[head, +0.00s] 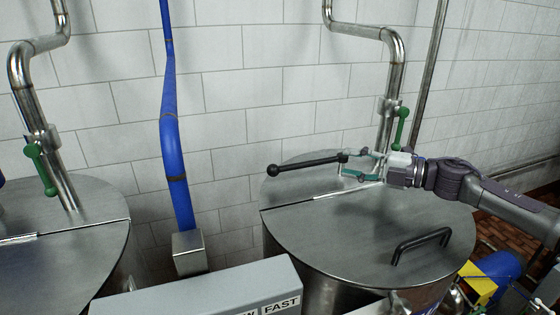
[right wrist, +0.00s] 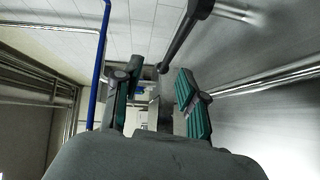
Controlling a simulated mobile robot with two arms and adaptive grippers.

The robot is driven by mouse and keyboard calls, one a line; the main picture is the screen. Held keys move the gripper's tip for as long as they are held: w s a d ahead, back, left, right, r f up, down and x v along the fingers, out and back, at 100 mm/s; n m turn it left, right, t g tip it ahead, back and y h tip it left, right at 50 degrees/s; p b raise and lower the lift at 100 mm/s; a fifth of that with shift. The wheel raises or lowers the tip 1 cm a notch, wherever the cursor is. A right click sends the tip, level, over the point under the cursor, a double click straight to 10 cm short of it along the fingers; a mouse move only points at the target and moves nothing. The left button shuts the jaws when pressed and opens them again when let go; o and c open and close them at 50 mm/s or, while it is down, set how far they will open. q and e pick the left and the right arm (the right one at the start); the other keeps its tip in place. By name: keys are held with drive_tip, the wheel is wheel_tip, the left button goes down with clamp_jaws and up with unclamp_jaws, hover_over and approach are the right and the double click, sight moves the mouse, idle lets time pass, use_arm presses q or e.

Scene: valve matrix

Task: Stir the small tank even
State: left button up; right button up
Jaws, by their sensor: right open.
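A steel tank (head: 350,240) with a flat lid stands at the right; another steel tank (head: 60,255) stands at the left. Which is the small one I cannot tell for sure. A black lever (head: 305,164) with a ball end reaches left above the right tank's lid. My right gripper (head: 352,166) is open at the lever's right end, above that lid. In the right wrist view the lever (right wrist: 182,40) runs down toward the gap between my teal-padded fingers (right wrist: 158,76). Whether they touch it I cannot tell. My left gripper is out of view. The tank contents are hidden.
A black handle (head: 420,244) sits on the right lid. Green valve levers (head: 400,128) (head: 40,168) hang on the steel pipes. A blue pipe (head: 175,150) runs between the tanks. A grey box (head: 205,291) marked "FAST" stands in front. A tiled wall is behind.

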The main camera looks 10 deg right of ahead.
sight(307, 165)
drive_tip(key=shift+s+d+f+g, duration=0.1)
drive_tip(key=shift+s+f+g, duration=0.2)
drive_tip(key=shift+f, duration=0.2)
drive_tip(key=shift+s+d+f, duration=0.1)
drive_tip(key=shift+f, duration=0.05)
drive_tip(key=p+x, duration=0.2)
drive_tip(key=x, duration=0.2)
drive_tip(key=shift+a, duration=0.25)
drive_tip(key=x, duration=0.2)
drive_tip(key=p+x, duration=0.1)
drive_tip(key=x, duration=0.4)
drive_tip(key=shift+w+a+f+p, duration=0.2)
drive_tip(key=shift+w+f+p, duration=0.1)
drive_tip(key=shift+p, duration=0.1)
drive_tip(key=shift+w+a+f, duration=0.15)
drive_tip(key=shift+w+a, duration=0.15)
drive_tip(key=shift+a, duration=0.15)
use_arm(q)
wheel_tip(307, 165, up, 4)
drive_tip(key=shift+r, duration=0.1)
use_arm(e)
clamp_jaws()
